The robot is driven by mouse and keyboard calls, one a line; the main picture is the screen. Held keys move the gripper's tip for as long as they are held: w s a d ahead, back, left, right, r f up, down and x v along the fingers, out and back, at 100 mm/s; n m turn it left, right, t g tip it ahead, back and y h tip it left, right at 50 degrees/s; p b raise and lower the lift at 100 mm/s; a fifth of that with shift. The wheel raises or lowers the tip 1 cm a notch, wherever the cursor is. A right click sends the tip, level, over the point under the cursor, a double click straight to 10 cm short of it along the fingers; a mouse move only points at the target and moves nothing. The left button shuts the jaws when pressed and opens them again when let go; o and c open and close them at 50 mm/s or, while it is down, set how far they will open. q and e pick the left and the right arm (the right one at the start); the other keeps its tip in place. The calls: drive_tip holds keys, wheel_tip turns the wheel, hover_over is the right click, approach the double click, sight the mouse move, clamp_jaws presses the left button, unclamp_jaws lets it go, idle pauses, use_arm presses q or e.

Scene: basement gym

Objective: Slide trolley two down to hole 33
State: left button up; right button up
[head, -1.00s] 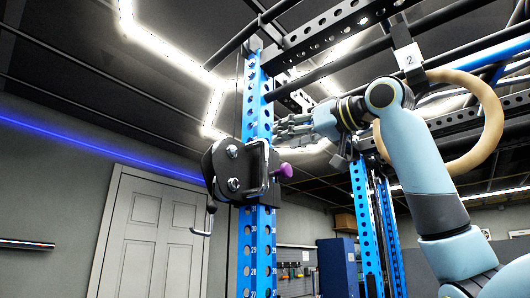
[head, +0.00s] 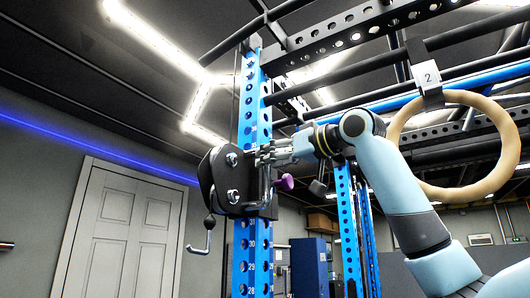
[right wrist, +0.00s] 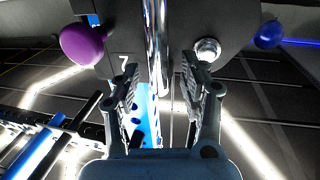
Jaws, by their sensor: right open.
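The black trolley (head: 219,178) sits on the blue upright (head: 247,255), its lower edge a little above the hole marked 30. A purple knob (head: 286,182) sticks out on its right side; it also shows in the right wrist view (right wrist: 82,44). My right gripper (head: 262,157) is open at the trolley's right side. In the right wrist view its fingers (right wrist: 160,82) stand on either side of a chrome bar (right wrist: 157,35) on the trolley; I cannot tell whether they touch it. A white numeral on the trolley is partly visible. Hole 33 cannot be made out. My left gripper is not in view.
A tan ring (head: 480,188) hangs at the right by a strap marked 2. Black rack beams (head: 345,30) cross overhead. A hooked bar with a ball (head: 209,222) hangs below the trolley's left side. A grey door (head: 125,235) and a blue cabinet (head: 308,262) stand behind.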

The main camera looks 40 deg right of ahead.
drive_tip(key=shift+w+a+r+p, duration=0.15)
drive_tip(key=shift+w+p, duration=0.15)
drive_tip(key=shift+w, duration=0.8)
drive_tip(key=shift+w+f, duration=0.1)
drive_tip(key=shift+f, duration=0.1)
drive_tip(key=shift+c, duration=1)
drive_tip(key=c, duration=0.7)
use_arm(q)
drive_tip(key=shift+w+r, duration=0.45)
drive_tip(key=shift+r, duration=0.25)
use_arm(e)
clamp_jaws()
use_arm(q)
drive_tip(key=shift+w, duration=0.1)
use_arm(e)
drive_tip(key=shift+r, duration=0.1)
